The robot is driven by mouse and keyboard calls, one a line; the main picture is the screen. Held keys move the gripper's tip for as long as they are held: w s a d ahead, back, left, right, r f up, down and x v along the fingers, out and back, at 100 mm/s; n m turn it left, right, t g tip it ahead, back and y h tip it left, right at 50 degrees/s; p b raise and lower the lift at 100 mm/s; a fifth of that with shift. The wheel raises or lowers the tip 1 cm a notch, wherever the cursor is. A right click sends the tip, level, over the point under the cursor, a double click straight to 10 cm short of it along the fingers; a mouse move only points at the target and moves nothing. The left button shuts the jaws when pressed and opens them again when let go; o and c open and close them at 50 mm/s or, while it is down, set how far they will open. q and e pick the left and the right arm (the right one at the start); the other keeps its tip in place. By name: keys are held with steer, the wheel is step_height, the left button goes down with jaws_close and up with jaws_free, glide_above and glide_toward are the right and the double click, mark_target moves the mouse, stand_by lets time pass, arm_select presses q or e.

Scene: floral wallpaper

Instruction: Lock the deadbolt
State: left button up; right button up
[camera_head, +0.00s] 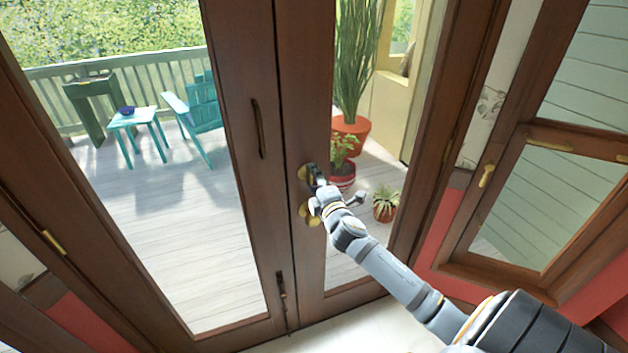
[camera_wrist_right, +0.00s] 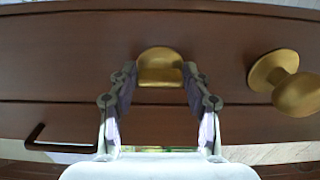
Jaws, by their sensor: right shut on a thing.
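The brass deadbolt (camera_head: 304,173) is on the wooden door's right-hand leaf, above the round brass knob (camera_head: 308,219). My right gripper (camera_head: 316,178) reaches in from the lower right and is at the deadbolt, partly covering it. In the right wrist view, the deadbolt (camera_wrist_right: 160,58) lies between the fingertips of my right gripper (camera_wrist_right: 160,75), which is shut on its brass turn piece. The exact angle of the turn piece is hard to tell. The knob (camera_wrist_right: 292,92) is clear of the fingers there. My left gripper is not in view.
A dark vertical pull handle (camera_head: 258,128) is on the left door leaf, with a dark bolt (camera_head: 281,286) low near the seam. Both leaves look closed. Behind the glass are a deck, a teal chair (camera_head: 203,112) and potted plants. A window (camera_head: 545,200) stands at right.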

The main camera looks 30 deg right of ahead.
steer(key=shift+r, duration=0.15)
steer(key=o, duration=1.2)
steer(key=shift+d, duration=0.1)
steer(key=shift+c, duration=0.2)
steer(key=v, duration=1.2)
steer(key=shift+s, duration=0.1)
